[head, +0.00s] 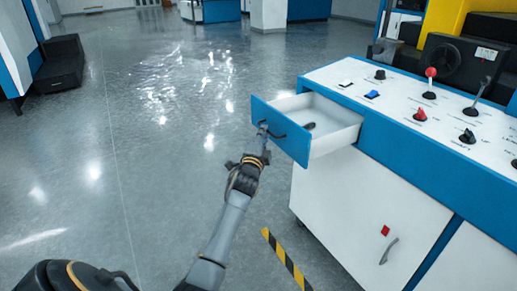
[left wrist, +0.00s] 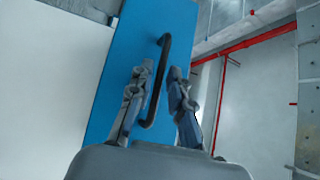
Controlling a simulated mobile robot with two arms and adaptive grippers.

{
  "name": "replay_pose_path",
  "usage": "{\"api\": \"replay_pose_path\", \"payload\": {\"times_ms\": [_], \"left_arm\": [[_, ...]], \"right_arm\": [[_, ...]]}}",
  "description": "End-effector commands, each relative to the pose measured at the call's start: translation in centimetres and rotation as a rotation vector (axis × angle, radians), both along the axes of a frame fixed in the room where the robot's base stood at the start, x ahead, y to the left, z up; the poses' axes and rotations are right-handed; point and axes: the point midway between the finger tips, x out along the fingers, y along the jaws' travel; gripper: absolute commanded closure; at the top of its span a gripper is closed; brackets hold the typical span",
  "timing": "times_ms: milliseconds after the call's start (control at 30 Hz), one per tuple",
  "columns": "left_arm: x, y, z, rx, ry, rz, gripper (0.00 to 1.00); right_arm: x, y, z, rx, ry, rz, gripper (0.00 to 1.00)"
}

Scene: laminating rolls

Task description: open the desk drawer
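The desk drawer (head: 282,132) has a blue front and a white box, and it stands pulled out from the desk's left end. Its dark bar handle (head: 277,135) is on the blue front; in the left wrist view the handle (left wrist: 157,82) runs upright between my finger pads. My left gripper (head: 264,141) is at the handle, at the end of my arm. In the left wrist view my left gripper (left wrist: 160,88) is open, one finger on each side of the handle, with gaps visible. My right gripper is not in view.
The white and blue desk (head: 340,208) carries switches and levers, with a cabinet door handle (head: 389,251) below. A yellow-black floor stripe (head: 285,259) lies beside it.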

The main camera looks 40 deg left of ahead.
Motion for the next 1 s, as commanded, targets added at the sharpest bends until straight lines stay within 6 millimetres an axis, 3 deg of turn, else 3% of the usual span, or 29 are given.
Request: {"api": "replay_pose_path", "payload": {"times_ms": [200,433,600,1000], "left_arm": [[-4.1,-1.8,-0.8,-0.001,0.003,-0.001,0.81],[-7.3,-3.2,-1.2,-0.002,0.002,-0.002,0.81],[-8.2,-3.5,-1.2,-0.001,0.001,-0.001,0.81],[-8.2,-3.6,-1.2,-0.001,0.001,-0.001,0.81]], "right_arm": [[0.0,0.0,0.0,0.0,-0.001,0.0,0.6],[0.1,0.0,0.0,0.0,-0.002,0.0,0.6],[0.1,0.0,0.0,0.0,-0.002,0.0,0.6],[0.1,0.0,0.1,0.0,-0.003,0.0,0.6]]}}
